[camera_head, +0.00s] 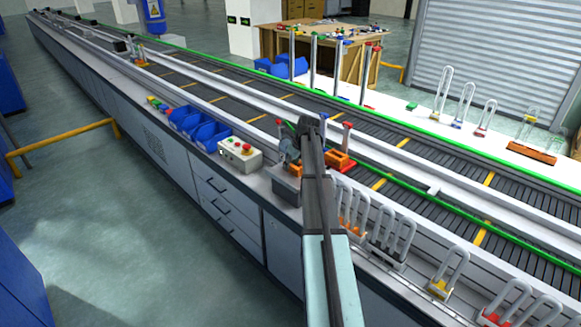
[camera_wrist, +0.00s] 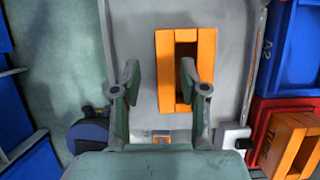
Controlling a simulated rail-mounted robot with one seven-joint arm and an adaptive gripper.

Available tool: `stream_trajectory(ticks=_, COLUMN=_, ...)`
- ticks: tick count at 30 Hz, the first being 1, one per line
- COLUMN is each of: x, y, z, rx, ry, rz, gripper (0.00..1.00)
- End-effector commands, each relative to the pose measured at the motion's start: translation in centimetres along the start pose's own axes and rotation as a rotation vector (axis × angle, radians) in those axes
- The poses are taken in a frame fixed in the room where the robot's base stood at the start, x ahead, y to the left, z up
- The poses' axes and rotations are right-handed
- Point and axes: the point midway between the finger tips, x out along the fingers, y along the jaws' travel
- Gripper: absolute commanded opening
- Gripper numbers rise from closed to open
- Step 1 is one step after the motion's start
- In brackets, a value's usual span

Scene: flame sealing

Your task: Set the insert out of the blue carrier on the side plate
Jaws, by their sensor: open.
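In the wrist view an orange insert (camera_wrist: 206,65), a rectangular block with a long slot, lies on the grey side plate (camera_wrist: 130,25). My gripper (camera_wrist: 159,76) is open above it and holds nothing. Its left finger is over bare plate left of the insert. Its right finger overlaps the insert's slot in the picture; I cannot tell whether it touches. The blue carrier (camera_wrist: 293,45) is at the right edge, partly cut off; no insert shows in its visible part. In the head view my gripper (camera_head: 290,150) is small and partly hidden by my arm.
A red carrier (camera_wrist: 262,108) with another orange insert (camera_wrist: 288,140) stands at the lower right. In the head view a control box with a red button (camera_head: 240,154) and blue bins (camera_head: 205,132) stand left of my gripper. Racks of glass tubes (camera_head: 390,240) stand right.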

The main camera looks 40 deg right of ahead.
Motion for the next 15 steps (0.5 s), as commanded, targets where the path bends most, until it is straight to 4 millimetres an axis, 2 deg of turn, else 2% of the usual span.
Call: stream_trajectory(ticks=15, x=-9.1, y=0.0, z=-0.1, rx=0.0, ry=-0.001, rz=-0.001, gripper=0.43)
